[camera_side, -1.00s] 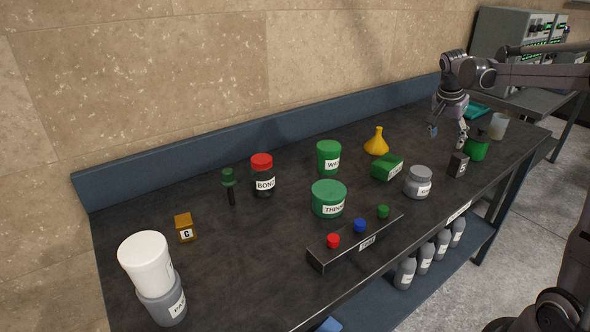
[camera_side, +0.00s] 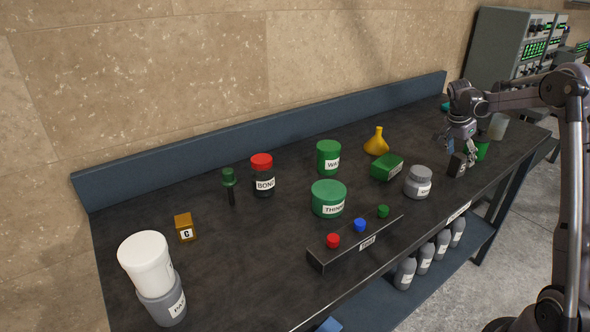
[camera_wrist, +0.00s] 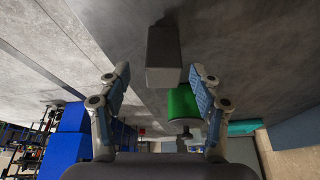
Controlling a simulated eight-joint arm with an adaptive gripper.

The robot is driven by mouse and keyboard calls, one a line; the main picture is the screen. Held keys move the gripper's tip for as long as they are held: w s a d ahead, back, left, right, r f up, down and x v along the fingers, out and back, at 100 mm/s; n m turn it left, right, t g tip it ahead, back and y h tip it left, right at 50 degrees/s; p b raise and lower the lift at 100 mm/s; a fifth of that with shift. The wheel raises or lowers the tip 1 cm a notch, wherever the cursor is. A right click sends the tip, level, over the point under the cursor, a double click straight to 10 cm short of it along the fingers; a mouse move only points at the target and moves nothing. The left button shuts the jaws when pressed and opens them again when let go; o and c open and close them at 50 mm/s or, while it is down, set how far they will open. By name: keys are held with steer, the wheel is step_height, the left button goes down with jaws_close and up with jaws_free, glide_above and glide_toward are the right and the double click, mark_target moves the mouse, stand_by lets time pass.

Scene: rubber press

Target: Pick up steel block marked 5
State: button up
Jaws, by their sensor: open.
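A small dark steel block (camera_side: 456,166) stands near the right front edge of the bench. It has a pale label, too small to read here. In the wrist view the grey block (camera_wrist: 163,58) shows just beyond the fingertips, between the lines of the two fingers. My gripper (camera_side: 462,152) is open and empty, right above and close beside the block in the side view. Its two spread fingers also show in the wrist view (camera_wrist: 160,73). I cannot tell whether a finger touches the block.
A green can (camera_side: 482,150) stands close behind the block; it also shows in the wrist view (camera_wrist: 183,103). A grey jar (camera_side: 418,182) and a green box (camera_side: 386,167) stand to the left, with a yellow funnel (camera_side: 376,143) behind. The bench's front edge is near.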

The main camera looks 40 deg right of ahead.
mark_target(459, 156)
steer(key=x, duration=0.4)
steer(key=shift+w, duration=0.15)
steer(key=shift+c, duration=0.3)
jaws_close()
steer(key=shift+r, duration=0.1)
